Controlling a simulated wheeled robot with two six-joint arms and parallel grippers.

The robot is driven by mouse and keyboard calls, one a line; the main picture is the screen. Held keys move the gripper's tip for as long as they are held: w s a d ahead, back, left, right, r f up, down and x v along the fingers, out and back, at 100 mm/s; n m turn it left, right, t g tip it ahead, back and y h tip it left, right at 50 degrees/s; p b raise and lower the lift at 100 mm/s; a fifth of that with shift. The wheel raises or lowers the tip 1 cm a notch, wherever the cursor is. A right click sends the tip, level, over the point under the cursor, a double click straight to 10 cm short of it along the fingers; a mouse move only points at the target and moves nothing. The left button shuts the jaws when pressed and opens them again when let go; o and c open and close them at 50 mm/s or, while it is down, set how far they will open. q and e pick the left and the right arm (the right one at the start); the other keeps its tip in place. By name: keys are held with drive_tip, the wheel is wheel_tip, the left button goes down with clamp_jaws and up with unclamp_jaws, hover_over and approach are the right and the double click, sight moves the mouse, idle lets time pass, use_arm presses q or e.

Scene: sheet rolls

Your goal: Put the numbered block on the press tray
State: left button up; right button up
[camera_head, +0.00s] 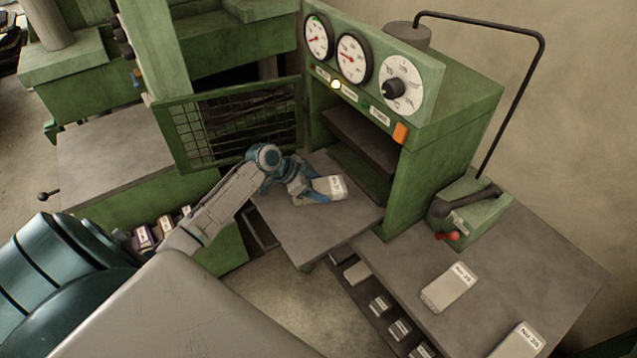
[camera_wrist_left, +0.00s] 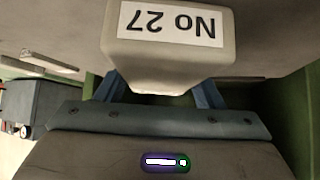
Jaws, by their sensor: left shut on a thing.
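The numbered block (camera_head: 331,188) is a pale block with a white label; the left wrist view shows "No 27" upside down on the block (camera_wrist_left: 168,50). My left gripper (camera_head: 318,190) is shut on it, with blue fingers (camera_wrist_left: 160,92) on either side. The block is over the grey press tray (camera_head: 310,232), which sticks out from the green press. I cannot tell whether the block touches the tray or hangs just above it. My right gripper is not in view.
The green press (camera_head: 440,150) has dials and an open slot behind the tray; a mesh guard (camera_head: 235,125) stands to its left. Pale labelled blocks (camera_head: 449,288) lie on the grey right table (camera_head: 545,260). Several more sit on a shelf below. The front of the tray is bare.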

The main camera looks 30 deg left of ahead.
use_arm(q)
drive_tip(key=shift+f, duration=0.25)
drive_tip(key=o, duration=1.2)
drive_tip(key=shift+o, duration=0.2)
drive_tip(key=shift+r, duration=0.2)
drive_tip(key=shift+s+a+r+b, duration=0.2)
drive_tip(key=shift+s+a+b, duration=0.05)
drive_tip(key=shift+b, duration=0.1)
drive_tip(key=b+v, duration=0.3)
drive_tip(key=v, duration=0.6)
drive_tip(key=shift+s+a+r, duration=0.1)
drive_tip(key=shift+r, duration=0.1)
drive_tip(key=shift+b+v, duration=0.35)
drive_tip(key=shift+v, duration=0.5)
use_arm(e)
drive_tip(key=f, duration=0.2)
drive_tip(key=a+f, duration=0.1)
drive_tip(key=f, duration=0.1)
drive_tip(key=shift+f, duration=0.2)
use_arm(q)
drive_tip(key=shift+r, duration=0.1)
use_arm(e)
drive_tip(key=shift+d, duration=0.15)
